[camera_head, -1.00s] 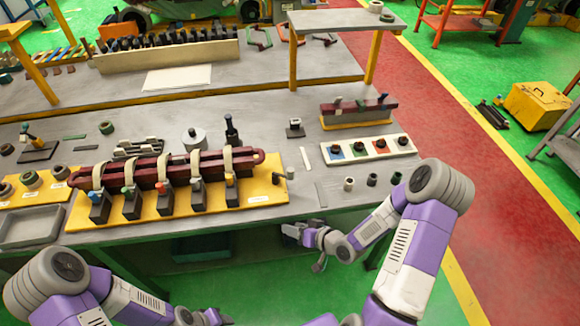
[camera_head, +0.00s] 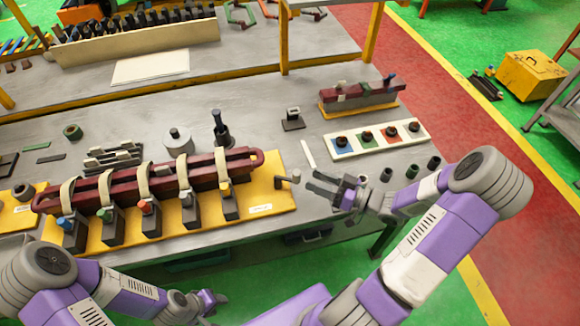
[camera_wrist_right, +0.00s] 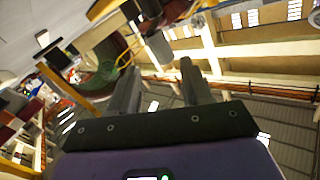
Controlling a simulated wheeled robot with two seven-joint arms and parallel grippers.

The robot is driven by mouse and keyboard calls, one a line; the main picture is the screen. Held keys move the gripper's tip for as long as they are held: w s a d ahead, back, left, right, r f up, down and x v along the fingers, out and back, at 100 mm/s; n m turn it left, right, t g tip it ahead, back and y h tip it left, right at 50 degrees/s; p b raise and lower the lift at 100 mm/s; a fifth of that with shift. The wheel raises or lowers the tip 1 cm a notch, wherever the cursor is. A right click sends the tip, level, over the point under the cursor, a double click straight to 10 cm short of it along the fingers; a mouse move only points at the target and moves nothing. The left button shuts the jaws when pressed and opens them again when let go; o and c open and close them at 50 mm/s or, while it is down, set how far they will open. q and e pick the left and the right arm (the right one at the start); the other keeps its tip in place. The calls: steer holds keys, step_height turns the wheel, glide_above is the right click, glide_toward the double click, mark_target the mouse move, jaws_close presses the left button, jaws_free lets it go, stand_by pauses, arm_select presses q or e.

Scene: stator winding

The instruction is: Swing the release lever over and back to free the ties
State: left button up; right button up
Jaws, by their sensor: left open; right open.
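A dark red coil bar (camera_head: 150,184) lies along a yellow board (camera_head: 270,203), with several cream ties (camera_head: 184,170) looped around it above dark blocks with coloured knobs. A small grey lever (camera_head: 287,179), seemingly the release lever, sticks out at the board's right end. My right gripper (camera_head: 322,190) is open and empty just right of the lever, apart from it, fingers pointing left. Its two spread fingers also show in the right wrist view (camera_wrist_right: 158,88), with nothing between them. My left gripper (camera_head: 218,298) is open in front of the table, below its front edge.
A white panel (camera_head: 332,152) with coloured squares and dark round parts lies behind my right gripper. Small dark cylinders (camera_head: 411,171) stand right of it. A dark red bar on a stand (camera_head: 360,95) is farther back. A thin pale strip (camera_head: 308,153) lies near the lever.

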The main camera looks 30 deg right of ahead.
mark_target(297, 172)
steer(key=b+x, duration=0.1)
steer(key=x, duration=0.5)
steer(key=shift+a+r, duration=0.1)
steer(key=shift+a, duration=0.25)
steer(key=shift+w, duration=0.1)
steer(key=shift+c, duration=0.5)
jaws_close()
